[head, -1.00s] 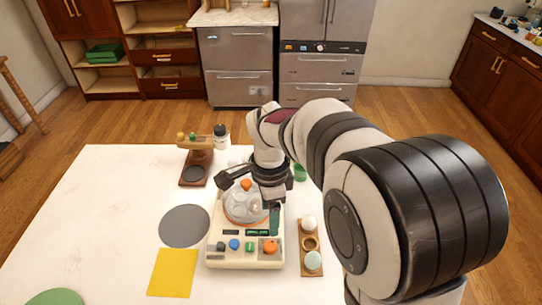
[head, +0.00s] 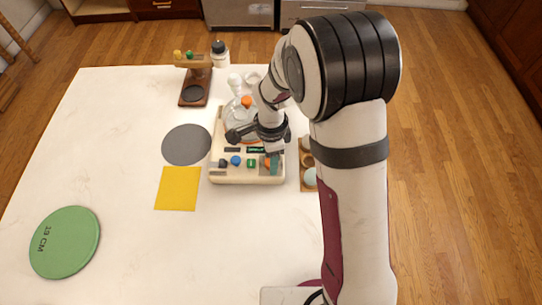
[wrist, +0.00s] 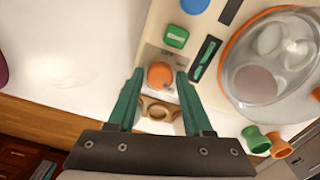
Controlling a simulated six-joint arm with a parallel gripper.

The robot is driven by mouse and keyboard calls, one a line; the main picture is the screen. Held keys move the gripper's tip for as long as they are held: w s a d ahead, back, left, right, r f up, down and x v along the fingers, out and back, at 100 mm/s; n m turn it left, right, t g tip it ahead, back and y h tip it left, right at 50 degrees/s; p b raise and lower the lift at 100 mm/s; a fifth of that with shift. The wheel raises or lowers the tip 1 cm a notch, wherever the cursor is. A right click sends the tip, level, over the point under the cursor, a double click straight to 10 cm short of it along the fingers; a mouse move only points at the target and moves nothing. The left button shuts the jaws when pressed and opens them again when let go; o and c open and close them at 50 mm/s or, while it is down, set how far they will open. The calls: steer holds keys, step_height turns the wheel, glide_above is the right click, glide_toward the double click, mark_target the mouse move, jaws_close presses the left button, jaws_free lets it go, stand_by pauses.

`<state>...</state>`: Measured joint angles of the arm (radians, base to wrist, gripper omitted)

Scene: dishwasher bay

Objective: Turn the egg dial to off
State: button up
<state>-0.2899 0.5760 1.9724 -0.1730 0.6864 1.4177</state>
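The egg dial is a round orange knob (wrist: 160,75) on the front panel of the cream egg cooker (head: 216,146). In the wrist view it shows between the tips of my gripper's two green fingers (wrist: 160,77), with a narrow gap on each side. My gripper is open and points down at the panel; whether the fingers touch the dial cannot be told. In the head view my gripper (head: 272,165) covers most of the dial. Small lettering sits beside the dial, too blurred to read, and its pointer setting is unclear.
A clear dome with an orange top knob (head: 246,101) covers the cooker behind the panel. A wooden egg holder (head: 304,187) stands close on the right. A blue button (head: 236,160) and a green button (head: 252,162) are left of the dial.

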jaws_close()
steer(key=shift+n, duration=0.3)
steer(key=n, duration=0.4)
steer(key=shift+n, duration=0.4)
steer(key=n, duration=0.4)
steer(key=shift+n, duration=0.3)
steer(key=n, duration=0.3)
steer(key=shift+n, duration=0.3)
steer(key=n, duration=0.3)
steer(key=shift+n, duration=0.3)
steer(key=n, duration=0.6)
steer(key=shift+w+n, duration=0.1)
steer(key=shift+n, duration=0.3)
